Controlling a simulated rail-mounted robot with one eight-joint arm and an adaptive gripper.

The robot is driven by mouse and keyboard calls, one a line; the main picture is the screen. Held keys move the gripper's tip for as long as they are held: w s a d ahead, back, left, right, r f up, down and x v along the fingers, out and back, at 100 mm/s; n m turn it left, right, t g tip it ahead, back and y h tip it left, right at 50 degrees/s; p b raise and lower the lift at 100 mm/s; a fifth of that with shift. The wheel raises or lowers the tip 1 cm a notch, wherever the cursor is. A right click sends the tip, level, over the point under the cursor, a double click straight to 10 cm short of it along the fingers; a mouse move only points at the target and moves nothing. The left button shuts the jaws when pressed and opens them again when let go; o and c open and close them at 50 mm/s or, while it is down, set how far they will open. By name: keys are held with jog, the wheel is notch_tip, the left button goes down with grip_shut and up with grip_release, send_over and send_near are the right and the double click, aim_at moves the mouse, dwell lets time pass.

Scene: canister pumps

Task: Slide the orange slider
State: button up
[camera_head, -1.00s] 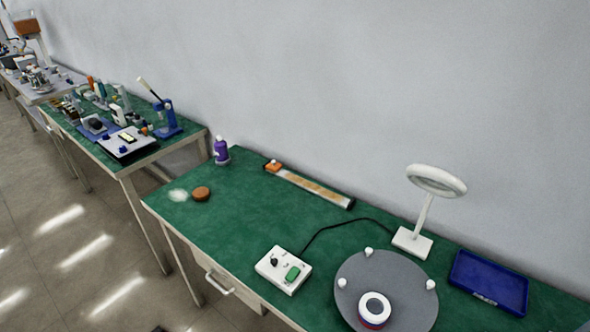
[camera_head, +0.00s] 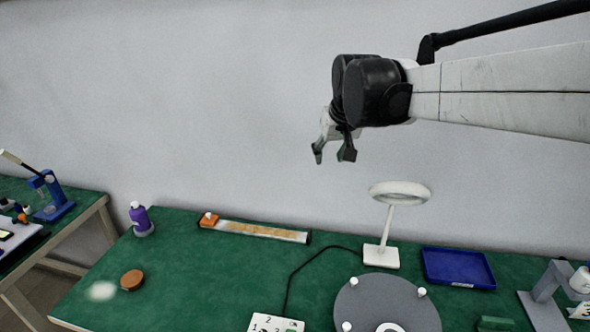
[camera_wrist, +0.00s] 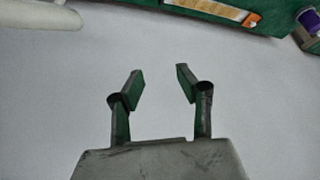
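The orange slider (camera_head: 208,219) sits at the left end of a long flat track (camera_head: 262,231) on the green bench, near the wall. In the wrist view the orange slider (camera_wrist: 252,20) is at the top right, at the end of the track (camera_wrist: 205,8). My gripper (camera_head: 333,155) is raised well above the bench, to the right of the slider and apart from it. In the wrist view its two fingers (camera_wrist: 158,80) are spread with nothing between them.
A purple bottle (camera_head: 140,218) stands left of the track. A white ring lamp (camera_head: 382,255) stands to its right, with a blue tray (camera_head: 458,267) beyond. A grey round plate (camera_head: 372,300), a white control box (camera_head: 268,324) and a brown disc (camera_head: 132,280) are in front. The green bench before the track is mostly clear.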

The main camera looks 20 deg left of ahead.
jog(key=w+a+f+n+g, duration=0.1)
jog(key=a+f, duration=0.3)
jog(key=a, duration=0.6)
jog(key=w+a+f+n, duration=0.15)
jog(key=a+f, duration=0.25)
jog(key=a, duration=0.6)
jog(key=n+g+b, duration=0.1)
jog(key=n, duration=0.1)
send_near(208, 214)
jog(key=shift+y, duration=0.4)
jog(key=x, duration=0.9)
jog(key=shift+w+d+f, duration=0.15)
jog(key=shift+d+f, duration=0.1)
jog(key=shift+d, duration=0.05)
grip_shut()
